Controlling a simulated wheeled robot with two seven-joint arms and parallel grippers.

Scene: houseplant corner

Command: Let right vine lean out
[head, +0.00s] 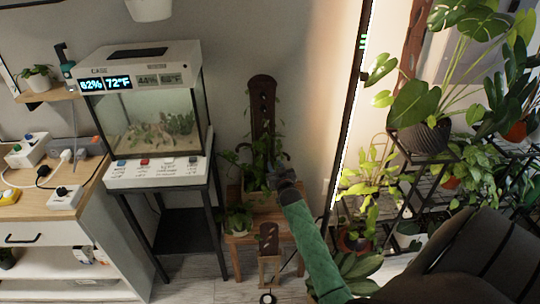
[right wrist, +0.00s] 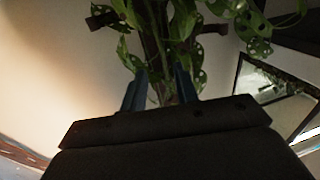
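A tall dark brown plant support (head: 263,95) with cut-out holes stands behind a small wooden stand (head: 238,240). Green vine leaves (head: 252,172) cluster around its lower part, and short side arms stick out from it. My right gripper (head: 276,172) is at the right side of this foliage. In the right wrist view its two blue fingers (right wrist: 160,78) are apart, with stems and leaves (right wrist: 185,20) in front of and between them. I cannot tell whether they touch a stem. The right vine's exact path is hidden by leaves and the gripper. My left gripper is out of view.
A glass terrarium (head: 150,115) on a black stand is at the left.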

